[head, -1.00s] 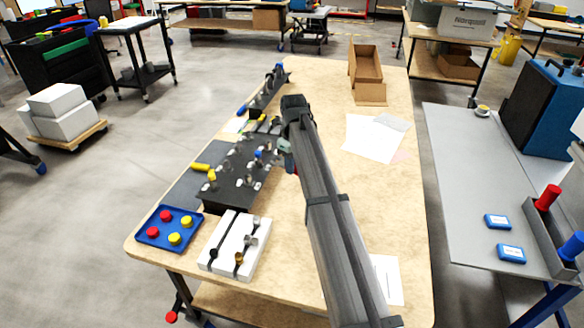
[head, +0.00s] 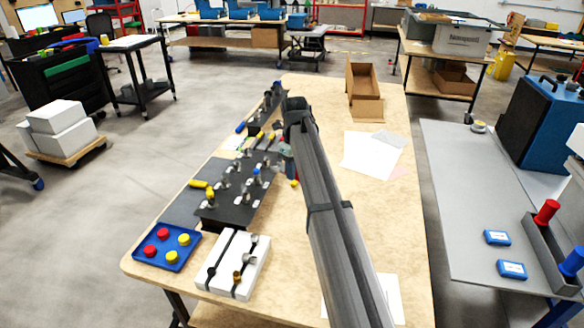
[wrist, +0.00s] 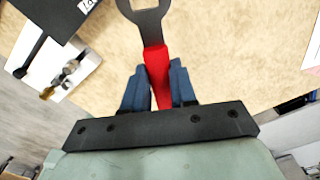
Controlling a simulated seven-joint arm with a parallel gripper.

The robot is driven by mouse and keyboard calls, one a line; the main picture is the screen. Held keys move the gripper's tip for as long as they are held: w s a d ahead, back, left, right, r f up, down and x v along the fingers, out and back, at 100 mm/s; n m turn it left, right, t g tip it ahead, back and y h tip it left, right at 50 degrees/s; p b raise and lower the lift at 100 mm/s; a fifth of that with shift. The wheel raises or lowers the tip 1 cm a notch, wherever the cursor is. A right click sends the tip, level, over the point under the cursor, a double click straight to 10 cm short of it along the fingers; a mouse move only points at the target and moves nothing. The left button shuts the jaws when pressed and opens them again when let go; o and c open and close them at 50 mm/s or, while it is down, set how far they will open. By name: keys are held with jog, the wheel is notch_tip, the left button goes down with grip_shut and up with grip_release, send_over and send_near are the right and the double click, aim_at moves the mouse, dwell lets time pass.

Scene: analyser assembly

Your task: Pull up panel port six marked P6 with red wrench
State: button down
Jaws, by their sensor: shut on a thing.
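My gripper (wrist: 158,80) is shut on the red handle of the wrench (wrist: 156,62). The wrench's grey open ring head (wrist: 145,14) points away from the fingers, above the tabletop. The black panel (head: 228,212) carries several metal, yellow and blue-topped fittings and small white labels, too small to read in the head view. A dark panel corner with a partly cut-off white label shows at the upper left of the wrist view. I cannot tell which port is P6. In the head view my arm mostly hides my gripper and the wrench, right of the panel.
A white block (head: 223,279) with dark slots and metal pieces stands in front of the panel. A blue tray (head: 150,252) with red and yellow caps is left of it. Papers (head: 368,155) and a cardboard box (head: 362,84) lie right and back. The table's right side is mostly clear.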

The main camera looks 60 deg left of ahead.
jog(key=w+a+f+n, duration=0.2)
jog(key=w+a+n, duration=0.1)
jog(key=a+n, duration=0.3)
jog(key=w+a+f+n, duration=0.2)
jog(key=w+a+n, duration=0.1)
jog(key=a+n, duration=0.2)
jog(key=shift+a+f+n, duration=0.3)
jog(key=shift+a+n, duration=0.1)
jog(key=shift+n, duration=0.3)
jog(key=shift+f, duration=0.15)
dwell(0.5)
jog(key=s+f, duration=0.2)
jog(key=shift+s+a+f, duration=0.15)
jog(key=shift+s+f, duration=0.05)
jog(key=shift+f, duration=0.15)
dwell(0.3)
jog(key=shift+s, duration=0.2)
dwell(0.7)
